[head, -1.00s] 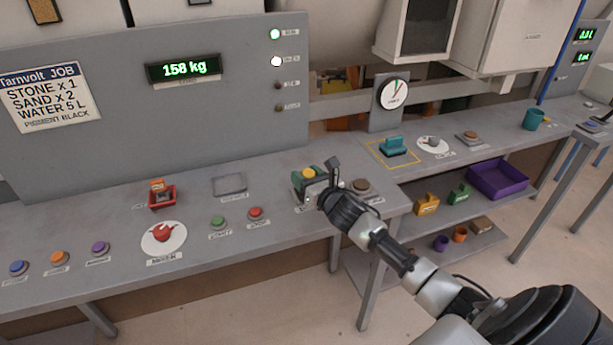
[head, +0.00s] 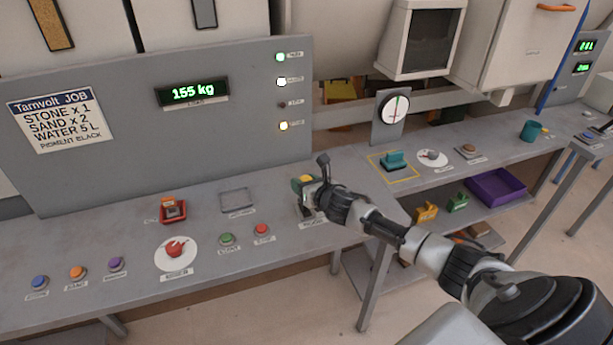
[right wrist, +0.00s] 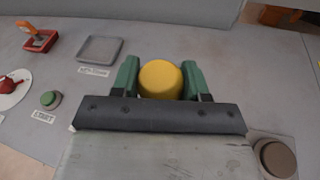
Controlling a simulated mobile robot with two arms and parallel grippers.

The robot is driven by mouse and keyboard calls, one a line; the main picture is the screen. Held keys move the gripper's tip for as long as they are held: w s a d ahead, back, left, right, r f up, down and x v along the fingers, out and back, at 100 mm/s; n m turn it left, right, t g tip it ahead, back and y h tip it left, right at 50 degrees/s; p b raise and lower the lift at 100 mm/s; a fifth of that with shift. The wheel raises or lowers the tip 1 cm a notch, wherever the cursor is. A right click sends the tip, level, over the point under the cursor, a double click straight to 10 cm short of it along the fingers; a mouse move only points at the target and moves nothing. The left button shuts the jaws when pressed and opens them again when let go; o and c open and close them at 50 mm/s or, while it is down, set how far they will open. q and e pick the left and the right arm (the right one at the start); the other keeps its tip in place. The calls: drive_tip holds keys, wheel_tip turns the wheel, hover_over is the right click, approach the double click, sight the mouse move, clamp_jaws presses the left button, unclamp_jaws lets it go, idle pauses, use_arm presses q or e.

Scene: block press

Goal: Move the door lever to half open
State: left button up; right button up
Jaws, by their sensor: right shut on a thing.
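The door lever has a round yellow knob, seen in the right wrist view (right wrist: 160,79) between two green fingertips. In the head view the yellow knob (head: 306,179) shows only partly, at the bench's right part. My right gripper (head: 304,185) is shut on the knob from the right. Its green fingers also show in the right wrist view (right wrist: 160,84), one on each side of the knob. The lever's shaft and base are mostly hidden by my gripper, so its exact angle cannot be told. My left gripper is not in view.
Left of the lever are a red button (head: 262,229), a green button (head: 227,239), a red rotary knob (head: 176,250) and a grey tray (head: 237,200).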

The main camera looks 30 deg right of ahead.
drive_tip(key=shift+w+d, duration=0.1)
drive_tip(key=shift+w, duration=0.35)
drive_tip(key=o, duration=1.3)
drive_tip(key=shift+c, duration=0.2)
drive_tip(key=shift+s, duration=0.15)
drive_tip(key=b+v, duration=0.2)
drive_tip(key=v, duration=0.8)
drive_tip(key=shift+s, duration=0.3)
